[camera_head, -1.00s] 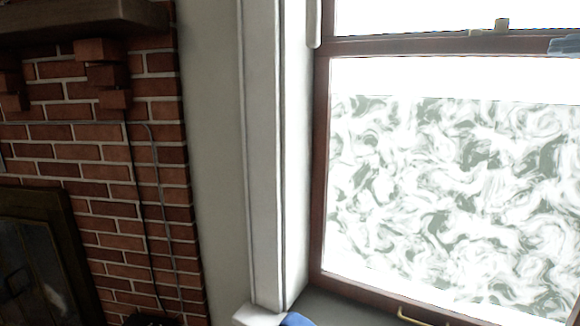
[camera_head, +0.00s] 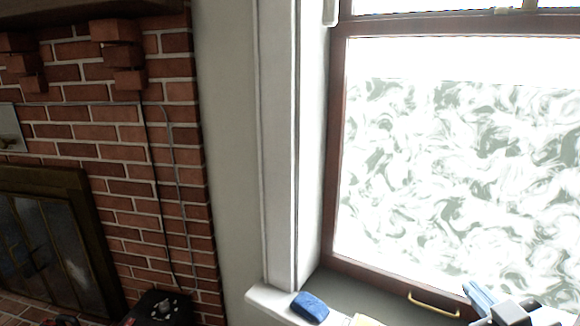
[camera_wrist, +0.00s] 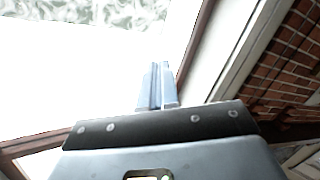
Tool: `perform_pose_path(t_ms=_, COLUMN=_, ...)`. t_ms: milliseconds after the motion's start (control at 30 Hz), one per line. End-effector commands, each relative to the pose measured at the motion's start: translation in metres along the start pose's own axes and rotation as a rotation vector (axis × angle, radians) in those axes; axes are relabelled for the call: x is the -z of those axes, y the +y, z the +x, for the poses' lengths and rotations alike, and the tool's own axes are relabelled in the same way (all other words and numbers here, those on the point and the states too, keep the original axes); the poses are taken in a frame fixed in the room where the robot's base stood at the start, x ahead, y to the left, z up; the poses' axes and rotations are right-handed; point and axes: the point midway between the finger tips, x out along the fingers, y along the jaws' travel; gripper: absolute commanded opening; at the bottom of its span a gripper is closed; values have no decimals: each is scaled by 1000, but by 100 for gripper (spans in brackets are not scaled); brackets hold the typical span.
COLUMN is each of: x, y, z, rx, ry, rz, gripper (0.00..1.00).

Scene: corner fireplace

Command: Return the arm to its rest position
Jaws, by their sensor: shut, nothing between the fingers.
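My gripper (camera_head: 478,297) shows at the bottom right of the head view, in front of the window's lower edge. In the wrist view my gripper (camera_wrist: 157,88) points up toward the window, with its two fingers together and nothing between them. It appears apart from the window and the frame. Most of my arm is outside the head view.
A window (camera_head: 460,160) with a brown frame and brass handle (camera_head: 433,304) fills the right. A blue object (camera_head: 310,307) lies on the white sill (camera_head: 268,298). A brick fireplace (camera_head: 110,185) stands left. A black object (camera_head: 155,308) sits at the bottom left.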

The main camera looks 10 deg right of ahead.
Motion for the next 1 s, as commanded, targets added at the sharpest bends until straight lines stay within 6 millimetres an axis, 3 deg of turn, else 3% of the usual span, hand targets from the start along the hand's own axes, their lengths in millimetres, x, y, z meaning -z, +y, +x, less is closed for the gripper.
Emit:
perform_pose_path(t_ms=100, x=-25, y=-35, z=-36, rx=14, ry=-30, rz=66, gripper=0)
perform_pose_path(t_ms=400, x=-62, y=-93, z=-136, rx=44, ry=-73, rz=204, gripper=0)
perform_pose_path(t_ms=600, x=-71, y=-114, z=-207, rx=82, ry=-88, rz=278, gripper=0)
perform_pose_path(t_ms=800, x=-68, y=-122, z=-276, rx=137, ry=-97, rz=344, gripper=0)
perform_pose_path(t_ms=1000, x=-58, y=-121, z=-322, rx=187, ry=-100, rz=391, gripper=0)
